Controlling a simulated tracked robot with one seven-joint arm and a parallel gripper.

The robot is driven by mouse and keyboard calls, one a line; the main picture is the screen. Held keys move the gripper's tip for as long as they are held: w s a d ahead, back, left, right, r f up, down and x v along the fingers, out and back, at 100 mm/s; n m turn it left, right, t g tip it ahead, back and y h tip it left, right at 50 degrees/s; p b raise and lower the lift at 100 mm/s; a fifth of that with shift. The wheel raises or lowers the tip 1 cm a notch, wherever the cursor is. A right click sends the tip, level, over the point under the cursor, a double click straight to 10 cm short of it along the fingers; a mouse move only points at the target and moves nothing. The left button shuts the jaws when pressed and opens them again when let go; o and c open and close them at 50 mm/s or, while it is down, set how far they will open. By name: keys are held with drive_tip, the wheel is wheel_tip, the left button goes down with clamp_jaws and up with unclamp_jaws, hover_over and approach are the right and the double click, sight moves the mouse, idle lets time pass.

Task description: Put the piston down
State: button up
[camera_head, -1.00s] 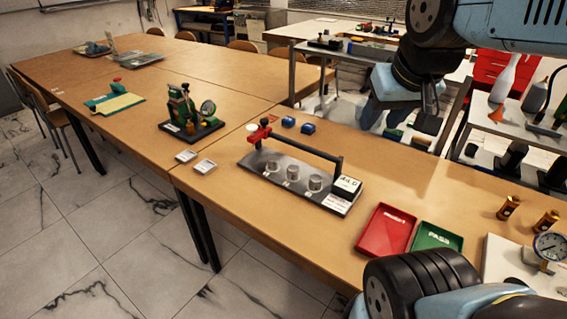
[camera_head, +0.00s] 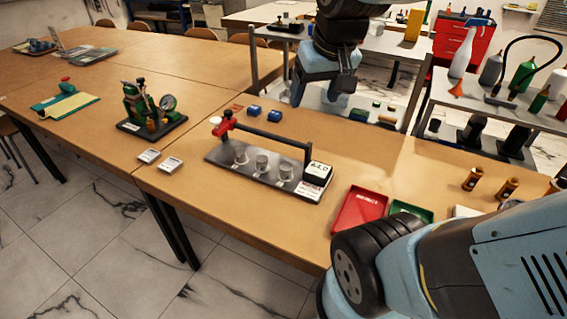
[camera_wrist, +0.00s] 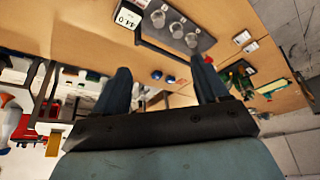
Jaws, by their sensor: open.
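My gripper (camera_head: 320,92) is open and hangs in the air beyond the far edge of the near table. In the wrist view its two fingers (camera_wrist: 163,72) stand wide apart with nothing between them. I cannot tell for certain which thing is the piston. Three short metal cylinders (camera_head: 262,163) stand upright in a row on the dark base plate (camera_head: 224,160) of the gauge rig. The rig has a red clamp, a black bar and a digital display (camera_head: 317,172). Brass cylinders (camera_head: 472,178) stand upright at the table's right side. My gripper is apart from all these.
A red tray (camera_head: 345,226) and a green tray (camera_head: 424,213) lie right of the rig, partly behind my arm. Blue blocks (camera_head: 274,116) lie behind the rig. A green gauge device (camera_head: 150,112) stands at left. Shelves with bottles (camera_head: 465,50) stand at right.

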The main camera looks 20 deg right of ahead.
drive_tip(key=w+f+g, duration=0.2)
drive_tip(key=w+f, duration=0.7)
drive_tip(key=w, duration=0.2)
drive_tip(key=g, duration=0.3)
hover_over(285, 166)
wheel_tip(285, 166, down, 12)
drive_tip(key=shift+n, duration=0.3)
drive_tip(key=f, duration=0.9)
drive_tip(key=shift+s+d+f, duration=0.2)
drive_tip(key=shift+d+f, duration=0.05)
drive_tip(key=shift+w+a+f, duration=0.1)
drive_tip(key=shift+f, duration=1.25)
drive_tip(key=shift+w+a+f, duration=0.1)
drive_tip(key=shift+f, duration=1.2)
drive_tip(key=shift+c, duration=0.4)
drive_tip(key=c, duration=1.2)
